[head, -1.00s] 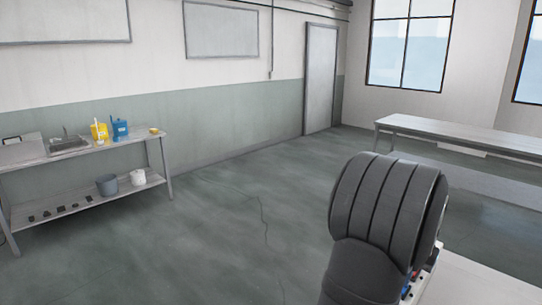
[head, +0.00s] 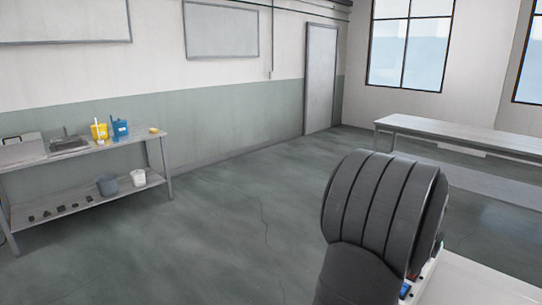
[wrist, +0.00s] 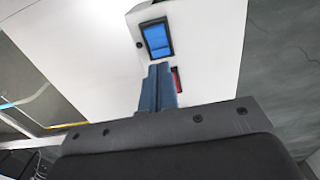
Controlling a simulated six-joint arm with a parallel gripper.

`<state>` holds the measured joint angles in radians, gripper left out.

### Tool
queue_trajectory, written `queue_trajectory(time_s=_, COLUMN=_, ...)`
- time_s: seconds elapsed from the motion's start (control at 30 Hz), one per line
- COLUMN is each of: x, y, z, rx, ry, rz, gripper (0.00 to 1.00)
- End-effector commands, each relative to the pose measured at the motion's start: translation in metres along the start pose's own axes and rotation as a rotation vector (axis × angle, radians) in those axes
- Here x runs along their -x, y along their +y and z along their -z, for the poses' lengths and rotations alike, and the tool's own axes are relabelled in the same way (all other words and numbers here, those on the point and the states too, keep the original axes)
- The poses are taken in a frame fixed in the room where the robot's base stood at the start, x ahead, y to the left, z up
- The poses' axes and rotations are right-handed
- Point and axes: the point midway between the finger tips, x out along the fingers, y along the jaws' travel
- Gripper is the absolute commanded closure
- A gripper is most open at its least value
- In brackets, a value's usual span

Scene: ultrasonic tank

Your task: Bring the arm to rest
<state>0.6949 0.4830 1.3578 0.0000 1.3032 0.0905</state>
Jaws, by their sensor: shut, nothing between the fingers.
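My gripper (wrist: 160,86) shows in the wrist view, its two fingers together and pointing up the picture, with nothing between them. A small red part (wrist: 175,78) shows just right of the fingers. In the head view a dark rounded link of my arm fills the lower right, and the gripper itself does not show there.
A bench (head: 160,138) at the left holds a sink (head: 68,144), a yellow container (head: 99,132) and a blue container (head: 120,129). Its lower shelf holds a grey bucket (head: 107,186) and a white bucket (head: 138,178). A long table (head: 460,135) stands at right. The middle floor is clear.

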Motion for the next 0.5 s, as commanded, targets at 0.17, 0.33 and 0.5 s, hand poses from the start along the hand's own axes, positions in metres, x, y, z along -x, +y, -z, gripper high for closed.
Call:
queue_trajectory(time_s=0.17, x=-0.038, y=0.000, z=0.000, rx=0.000, ry=-0.003, rz=0.000, gripper=1.00)
queue_trajectory(time_s=0.33, x=-0.022, y=0.000, z=0.001, rx=0.000, ry=0.007, rz=0.001, gripper=1.00)
queue_trajectory(time_s=0.5, x=0.012, y=0.000, z=0.001, rx=-0.001, ry=0.009, rz=0.001, gripper=1.00)
